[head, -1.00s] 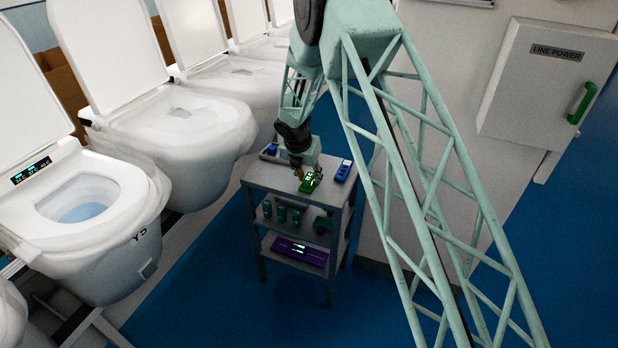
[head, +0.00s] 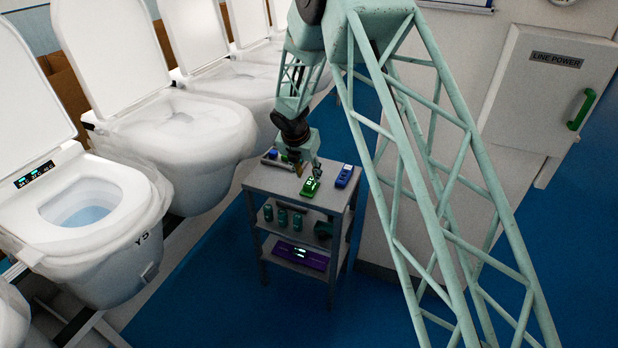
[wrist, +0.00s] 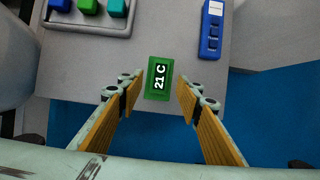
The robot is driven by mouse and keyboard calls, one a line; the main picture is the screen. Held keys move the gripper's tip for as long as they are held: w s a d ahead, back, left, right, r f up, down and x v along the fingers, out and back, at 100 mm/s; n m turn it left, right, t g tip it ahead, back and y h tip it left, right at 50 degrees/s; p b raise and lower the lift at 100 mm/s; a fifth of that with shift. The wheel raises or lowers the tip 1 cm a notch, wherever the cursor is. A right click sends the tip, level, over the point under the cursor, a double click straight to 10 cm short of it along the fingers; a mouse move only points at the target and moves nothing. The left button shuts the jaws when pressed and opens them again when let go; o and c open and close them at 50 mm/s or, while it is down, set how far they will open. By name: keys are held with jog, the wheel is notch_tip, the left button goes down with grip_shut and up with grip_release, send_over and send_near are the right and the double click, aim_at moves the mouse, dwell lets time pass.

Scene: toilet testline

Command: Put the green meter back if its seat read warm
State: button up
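The green meter (wrist: 159,78) lies on the grey top of the cart near its edge, display up, reading "21 C" in the wrist view. It also shows in the head view (head: 310,188), below my gripper. My gripper (wrist: 160,92) is open, its two yellow-padded fingers spread on either side of the meter with gaps to both. It holds nothing. The toilet seat at the left (head: 85,205) has a small lit display (head: 36,174), too small to read.
A blue device with several buttons (wrist: 211,30) lies to the right on the cart top (wrist: 190,60). A grey tray (wrist: 85,25) with blue, green and teal blocks sits at the upper left. Lower cart shelves hold green items (head: 283,214) and a purple device (head: 300,257).

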jog(key=v, duration=0.6)
jog(key=shift+p, duration=0.35)
jog(key=shift+r, duration=0.1)
dwell(0.5)
